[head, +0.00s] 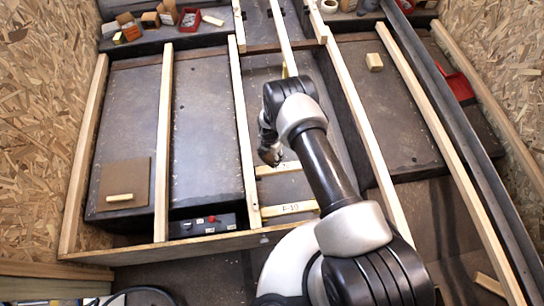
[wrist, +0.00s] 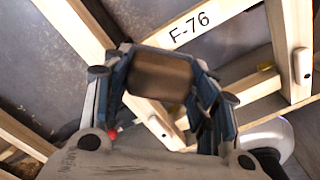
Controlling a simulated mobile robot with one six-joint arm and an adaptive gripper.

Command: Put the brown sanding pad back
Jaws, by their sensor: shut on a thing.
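My gripper (wrist: 163,72) is shut on the brown sanding pad (wrist: 160,76) in the wrist view. The pad sits between the two blue-sided fingers, its broad brown face toward the camera. In the head view my gripper (head: 270,153) is at the end of my arm, over the narrow middle bay between wooden rails. The pad cannot be made out in the head view.
A brown square board (head: 124,176) with a cream block (head: 120,197) lies on the left panel. Small boxes (head: 150,20) and a red bin (head: 189,19) stand at the back left. A labelled wooden crosspiece (head: 290,209) is near my gripper. Long wooden rails (head: 163,140) divide the panels.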

